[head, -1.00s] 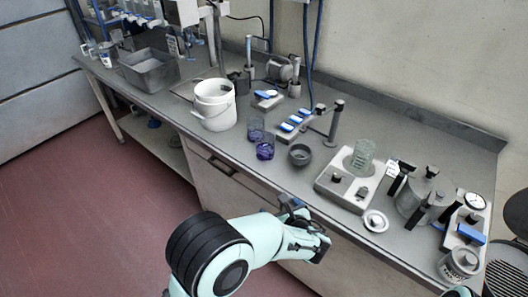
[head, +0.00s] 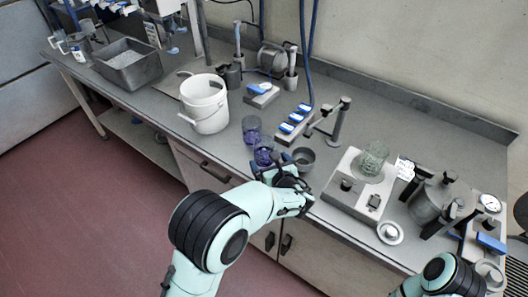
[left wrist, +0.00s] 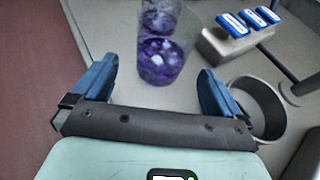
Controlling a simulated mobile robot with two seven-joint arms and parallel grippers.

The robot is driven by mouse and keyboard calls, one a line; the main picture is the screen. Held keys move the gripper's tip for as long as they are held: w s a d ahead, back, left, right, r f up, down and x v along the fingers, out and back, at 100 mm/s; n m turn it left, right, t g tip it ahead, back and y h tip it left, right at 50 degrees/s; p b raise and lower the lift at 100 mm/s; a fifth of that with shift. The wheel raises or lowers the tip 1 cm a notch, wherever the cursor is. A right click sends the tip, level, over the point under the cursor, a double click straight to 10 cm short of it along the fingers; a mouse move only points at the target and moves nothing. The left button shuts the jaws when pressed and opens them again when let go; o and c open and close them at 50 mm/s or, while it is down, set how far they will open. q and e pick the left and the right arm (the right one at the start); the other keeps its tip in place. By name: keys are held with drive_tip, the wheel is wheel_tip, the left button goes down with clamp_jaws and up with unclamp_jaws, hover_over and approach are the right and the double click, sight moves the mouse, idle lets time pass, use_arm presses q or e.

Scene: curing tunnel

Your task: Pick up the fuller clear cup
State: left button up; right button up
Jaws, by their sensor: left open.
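Two clear cups with purple contents stand one behind the other on the bench. The near cup (head: 263,150) shows more and deeper purple than the far cup (head: 252,127), though the exact levels are hard to read. In the left wrist view the near cup (left wrist: 160,62) stands just ahead of the gap between the blue fingers, with the far cup (left wrist: 160,17) behind it. My left gripper (head: 271,167) is open and empty, close in front of the near cup. My right gripper is not in view; only part of that arm shows at the lower right.
A dark bowl (head: 304,158) stands close right of the near cup; it also shows beside the right finger in the left wrist view (left wrist: 258,108). A white bucket (head: 207,105) is to the left. A rack with blue pieces (head: 292,124) is behind. A plate device (head: 345,198) stands to the right.

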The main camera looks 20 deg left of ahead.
use_arm(q)
drive_tip(key=p+x, duration=0.1)
drive_tip(key=x, duration=0.5)
drive_tip(key=shift+w+a+f, duration=0.1)
drive_tip(key=shift+w+f, duration=0.05)
drive_tip(key=shift+w, duration=0.25)
drive_tip(key=c, duration=1.1)
